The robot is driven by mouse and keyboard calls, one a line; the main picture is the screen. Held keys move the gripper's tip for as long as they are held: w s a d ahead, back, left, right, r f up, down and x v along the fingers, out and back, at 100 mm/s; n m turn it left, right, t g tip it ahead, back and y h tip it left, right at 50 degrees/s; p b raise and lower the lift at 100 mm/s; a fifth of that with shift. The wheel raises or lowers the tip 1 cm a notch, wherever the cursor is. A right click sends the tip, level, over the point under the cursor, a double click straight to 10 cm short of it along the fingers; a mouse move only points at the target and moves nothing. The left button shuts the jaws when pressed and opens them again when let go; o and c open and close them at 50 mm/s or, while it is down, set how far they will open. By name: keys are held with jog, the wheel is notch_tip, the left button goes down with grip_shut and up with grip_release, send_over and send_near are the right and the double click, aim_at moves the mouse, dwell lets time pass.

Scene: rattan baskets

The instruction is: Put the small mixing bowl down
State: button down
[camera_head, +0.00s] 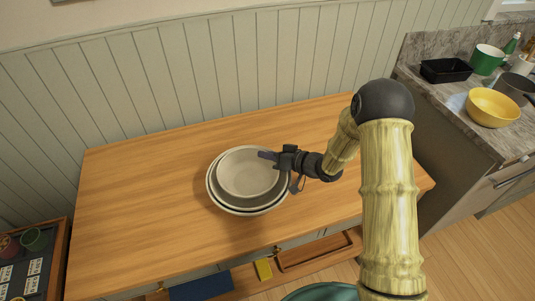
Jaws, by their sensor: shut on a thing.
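The small mixing bowl (246,173) is pale grey-white and sits nested in or just above larger pale bowls (235,211) on the wooden cabinet top. Whether it touches the bowl beneath cannot be told from this angle. My gripper (268,156) reaches in from the right and is shut on the small bowl's upper right rim. The finger on the inside of the bowl shows; the other finger is mostly hidden. My arm covers part of the right side of the view.
The wooden top (140,190) is clear left of and behind the bowls. A panelled wall runs along the back. At right, a stone counter holds a yellow bowl (493,107), a black tray (446,70) and a green pot (487,59).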

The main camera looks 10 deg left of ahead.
jog(key=shift+r, duration=0.1)
jog(key=shift+f, duration=0.3)
jog(key=shift+f+b, duration=0.15)
jog(key=shift+b, duration=0.2)
jog(key=shift+f, duration=0.15)
jog(key=c, duration=1.8)
grip_release()
jog(key=shift+s+d+f, duration=0.1)
jog(key=shift+s, duration=0.1)
jog(key=shift+f, duration=0.1)
